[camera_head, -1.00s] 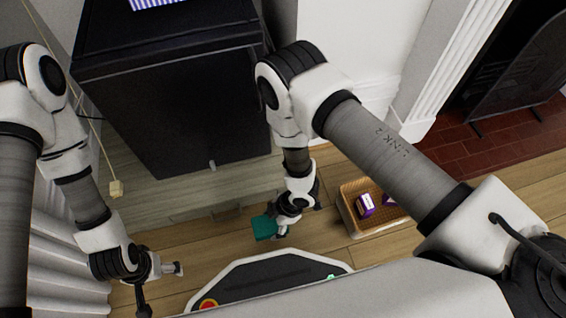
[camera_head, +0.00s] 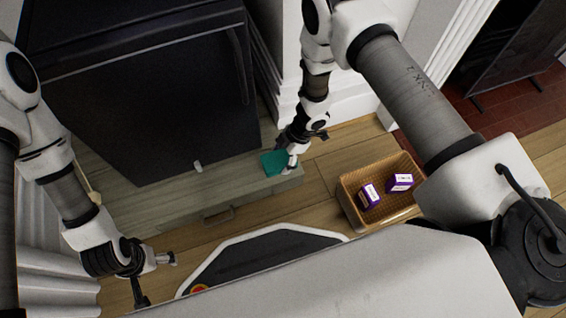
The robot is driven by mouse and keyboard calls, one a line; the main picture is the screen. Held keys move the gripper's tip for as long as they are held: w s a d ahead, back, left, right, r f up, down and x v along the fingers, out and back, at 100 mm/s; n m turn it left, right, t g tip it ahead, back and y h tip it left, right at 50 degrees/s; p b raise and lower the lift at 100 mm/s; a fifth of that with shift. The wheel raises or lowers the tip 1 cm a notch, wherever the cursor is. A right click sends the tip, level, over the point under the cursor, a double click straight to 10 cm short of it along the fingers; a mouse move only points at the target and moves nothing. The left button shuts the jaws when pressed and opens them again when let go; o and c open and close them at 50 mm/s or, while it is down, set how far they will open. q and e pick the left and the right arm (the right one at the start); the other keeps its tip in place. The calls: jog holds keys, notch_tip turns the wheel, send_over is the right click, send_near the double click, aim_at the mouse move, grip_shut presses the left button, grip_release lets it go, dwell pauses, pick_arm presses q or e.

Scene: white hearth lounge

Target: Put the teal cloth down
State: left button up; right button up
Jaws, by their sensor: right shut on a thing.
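The teal cloth (camera_head: 273,163) is a small folded square at the right end of the low grey-green wooden cabinet (camera_head: 240,187). My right gripper (camera_head: 290,163) is shut on the cloth's right edge, with the cloth over the cabinet top. Whether the cloth touches the top is hard to tell from above. My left gripper (camera_head: 172,258) is at the lower left, over the floor in front of the cabinet, away from the cloth. Its fingers are small and dark, and their gap is not clear.
A large black fridge-like box (camera_head: 140,95) stands on the cabinet, left of the cloth. A small white object (camera_head: 198,167) is at its front foot. A wicker basket (camera_head: 350,205) with two purple-and-white boxes (camera_head: 401,182) sits on the wooden floor to the right. A brick hearth (camera_head: 500,115) lies beyond.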

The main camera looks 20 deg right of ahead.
aim_at(283, 162)
jog(key=f+b, duration=0.3)
jog(key=f, duration=0.1)
jog(key=shift+w+d, duration=0.25)
jog(key=shift+w, duration=0.05)
jog(key=shift+r, duration=0.3)
jog(key=shift+c, duration=0.4)
jog(key=shift+f, duration=0.2)
jog(key=o, duration=1.1)
